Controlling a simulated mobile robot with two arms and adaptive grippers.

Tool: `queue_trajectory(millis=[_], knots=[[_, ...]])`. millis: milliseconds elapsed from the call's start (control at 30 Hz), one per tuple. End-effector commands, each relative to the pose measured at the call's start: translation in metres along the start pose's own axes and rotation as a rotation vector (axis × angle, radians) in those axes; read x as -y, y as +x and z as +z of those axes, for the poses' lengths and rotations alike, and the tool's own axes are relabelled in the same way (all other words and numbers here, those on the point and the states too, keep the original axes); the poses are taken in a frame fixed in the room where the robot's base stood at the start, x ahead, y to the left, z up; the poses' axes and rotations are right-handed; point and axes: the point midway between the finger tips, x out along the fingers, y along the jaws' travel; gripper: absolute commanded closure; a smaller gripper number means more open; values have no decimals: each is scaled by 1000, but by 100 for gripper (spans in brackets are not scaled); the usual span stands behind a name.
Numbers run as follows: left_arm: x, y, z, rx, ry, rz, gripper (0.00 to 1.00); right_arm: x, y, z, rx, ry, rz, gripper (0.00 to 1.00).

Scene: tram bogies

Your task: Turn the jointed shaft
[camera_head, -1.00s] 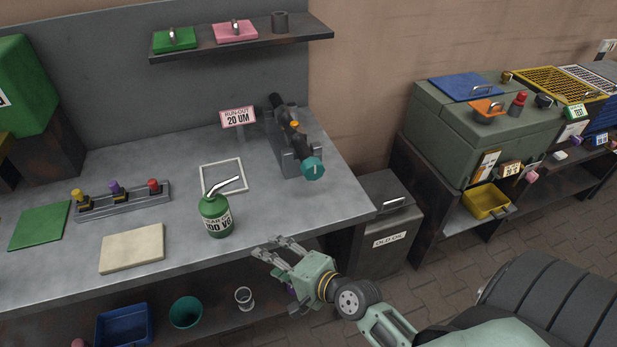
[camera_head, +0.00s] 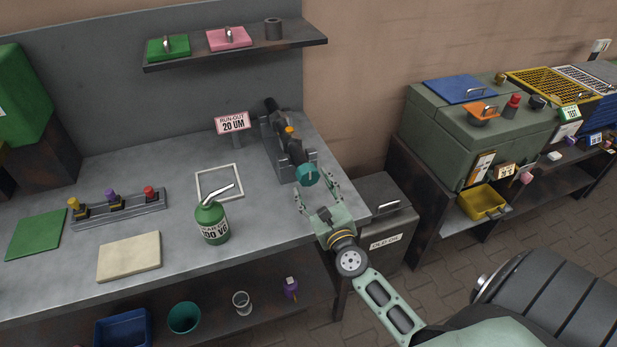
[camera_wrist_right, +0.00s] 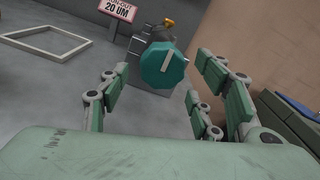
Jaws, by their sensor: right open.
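The jointed shaft (camera_head: 280,130) is a dark bar lying in a grey stand (camera_head: 284,152) at the right end of the bench. A teal knob (camera_head: 307,175) with a pale mark is on its near end; in the right wrist view the knob (camera_wrist_right: 163,66) faces me, its mark slightly tilted. My right gripper (camera_head: 317,190) is open and empty. Its fingers point toward the knob, one on each side of its line, and the knob appears just ahead of the fingertips. I cannot tell whether anything touches. My left gripper is out of view.
A "RUN-OUT 20 UM" sign (camera_head: 232,122) stands left of the stand. A green oil can (camera_head: 211,222), a white square frame (camera_head: 220,182) and a beige pad (camera_head: 129,256) are on the bench. The "OLD OIL" bin (camera_head: 385,215) is beyond the bench's right edge.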

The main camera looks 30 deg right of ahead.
Motion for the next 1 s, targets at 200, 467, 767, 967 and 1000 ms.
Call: queue_trajectory(millis=[200,467,767,967,1000], knots=[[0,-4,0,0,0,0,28,0,31,1,1,-2,1,42],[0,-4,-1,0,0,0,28,0,41,0,0,-3,2,42],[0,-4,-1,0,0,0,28,0,41,0,0,-4,2,53],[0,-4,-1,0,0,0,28,0,41,0,0,-3,2,70],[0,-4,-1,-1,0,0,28,-1,41,0,0,-3,2,74]])
